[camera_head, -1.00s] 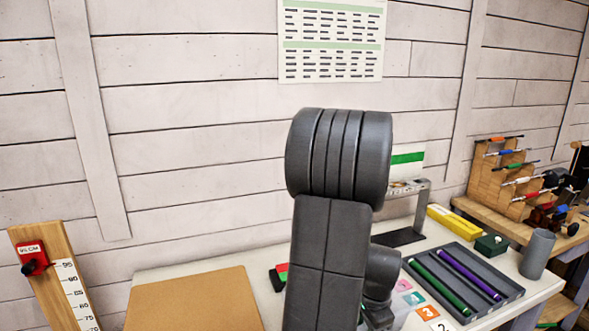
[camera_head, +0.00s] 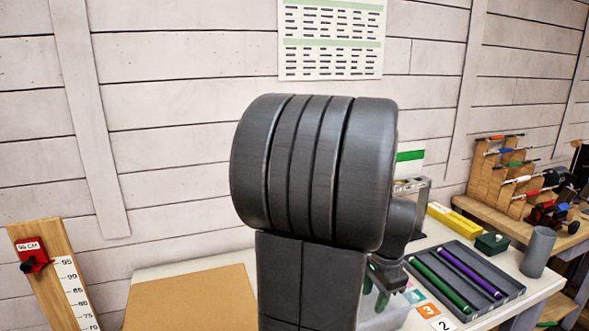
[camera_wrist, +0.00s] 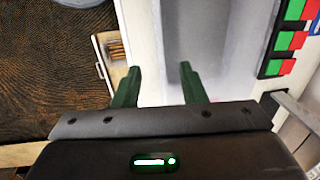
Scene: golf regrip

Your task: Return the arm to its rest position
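My arm fills the middle of the head view and hides part of the bench behind it. My gripper (camera_wrist: 157,82) shows in the wrist view with its two dark green fingers apart and nothing between them. In the head view the gripper (camera_head: 384,296) is small and partly hidden, low beside my arm. In the wrist view the fingers point over a pale, clear-walled bin (camera_wrist: 205,50) and the bench edge.
A grey tray (camera_head: 514,285) holds a green grip (camera_head: 440,285) and a purple grip (camera_head: 469,272). A grey cup (camera_head: 538,252) stands to its right. A brown board (camera_head: 190,302) lies at left, near a ruler post (camera_head: 60,262). Red and green blocks (camera_wrist: 291,38) show in the wrist view.

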